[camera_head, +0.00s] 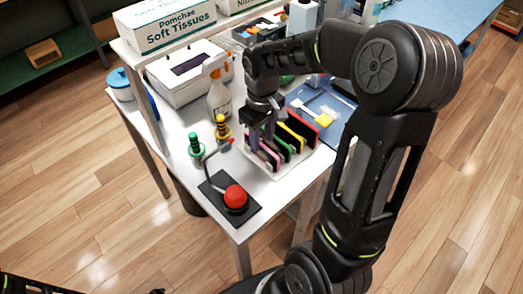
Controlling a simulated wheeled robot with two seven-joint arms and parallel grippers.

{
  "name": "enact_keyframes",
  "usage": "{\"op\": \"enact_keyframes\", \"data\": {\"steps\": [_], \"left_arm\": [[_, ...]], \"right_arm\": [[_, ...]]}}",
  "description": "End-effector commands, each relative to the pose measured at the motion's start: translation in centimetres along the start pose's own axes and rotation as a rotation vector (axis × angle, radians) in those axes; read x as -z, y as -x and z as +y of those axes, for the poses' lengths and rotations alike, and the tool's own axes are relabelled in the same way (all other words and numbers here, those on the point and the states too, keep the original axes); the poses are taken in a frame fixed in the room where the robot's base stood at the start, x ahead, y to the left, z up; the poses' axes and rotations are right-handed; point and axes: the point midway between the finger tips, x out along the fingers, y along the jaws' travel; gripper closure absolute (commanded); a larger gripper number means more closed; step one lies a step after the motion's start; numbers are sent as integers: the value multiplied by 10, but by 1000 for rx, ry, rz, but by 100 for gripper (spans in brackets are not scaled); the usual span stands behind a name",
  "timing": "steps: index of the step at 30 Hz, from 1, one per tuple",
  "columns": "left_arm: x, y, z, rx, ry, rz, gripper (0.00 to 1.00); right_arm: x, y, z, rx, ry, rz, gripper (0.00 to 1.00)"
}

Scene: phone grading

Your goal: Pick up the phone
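Several phones stand on edge side by side in a pale rack (290,168) on the table. Their edges show pink (268,154), green, yellow (291,134) and red (303,128). My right gripper (257,138) points down at the left end of the row, right at the pink-edged phone. Its fingers are small and dark and overlap the phones, so I cannot tell whether they are touching one or how far apart they are. My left gripper is not in view; only dark bits of my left arm show at the bottom left edge.
A spray bottle (219,92), green-capped (196,148) and yellow-capped (222,129) bottles stand left of the rack. A blue mat (335,126) lies behind it; tissue boxes (165,27) sit on the shelf.

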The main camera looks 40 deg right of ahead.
Motion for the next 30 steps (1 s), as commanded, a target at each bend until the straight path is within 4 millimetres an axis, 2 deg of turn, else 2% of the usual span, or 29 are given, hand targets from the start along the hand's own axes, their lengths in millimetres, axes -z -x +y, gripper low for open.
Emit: {"op": "enact_keyframes", "data": {"steps": [5,13,30], "left_arm": [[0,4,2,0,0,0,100],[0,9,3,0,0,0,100],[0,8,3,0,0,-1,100]], "right_arm": [[-1,-13,-1,1,0,-4,64],[-1,-49,-2,1,0,-3,64],[0,-52,-2,0,0,0,64]]}}
